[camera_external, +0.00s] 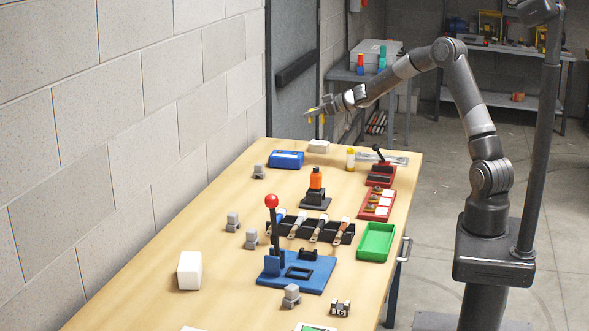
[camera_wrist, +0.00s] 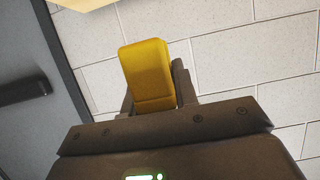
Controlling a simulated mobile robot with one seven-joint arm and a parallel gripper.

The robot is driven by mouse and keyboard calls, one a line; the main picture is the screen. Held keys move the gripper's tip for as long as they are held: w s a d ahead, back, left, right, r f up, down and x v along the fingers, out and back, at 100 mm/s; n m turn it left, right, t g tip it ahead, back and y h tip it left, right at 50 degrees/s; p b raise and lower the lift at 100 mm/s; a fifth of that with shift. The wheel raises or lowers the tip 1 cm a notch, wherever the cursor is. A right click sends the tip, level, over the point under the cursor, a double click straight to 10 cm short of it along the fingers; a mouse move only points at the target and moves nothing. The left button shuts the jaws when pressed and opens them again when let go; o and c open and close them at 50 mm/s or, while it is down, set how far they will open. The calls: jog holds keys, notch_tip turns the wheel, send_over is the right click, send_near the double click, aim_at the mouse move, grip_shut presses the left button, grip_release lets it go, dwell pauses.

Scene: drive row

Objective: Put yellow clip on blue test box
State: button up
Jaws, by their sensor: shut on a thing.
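The yellow clip (camera_wrist: 147,72) is between the fingers of my gripper (camera_wrist: 152,95) in the wrist view. In the external view my gripper (camera_external: 318,116) is raised above the far end of the table, with a small yellow part (camera_external: 311,120) showing at its fingers. The gripper is shut on the clip and holds it in the air. The blue test box (camera_external: 286,159) lies on the table at the far left, below and to the left of the gripper. The wrist view does not show the box.
An orange-topped device (camera_external: 315,190), a lever on a blue base (camera_external: 297,272) and a green tray (camera_external: 376,242) stand nearer. A block wall (camera_external: 150,120) runs along the left.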

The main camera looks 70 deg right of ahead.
jog(key=shift+w+d, duration=0.4)
jog(key=shift+d, duration=0.05)
send_over(282, 153)
jog(key=f, duration=0.6)
jog(key=shift+s+a+f, duration=0.15)
jog(key=shift+a+f, duration=0.05)
jog(key=shift+f, duration=2.2)
jog(key=shift+f, duration=0.15)
jog(key=o, duration=1)
jog(key=shift+o, duration=0.2)
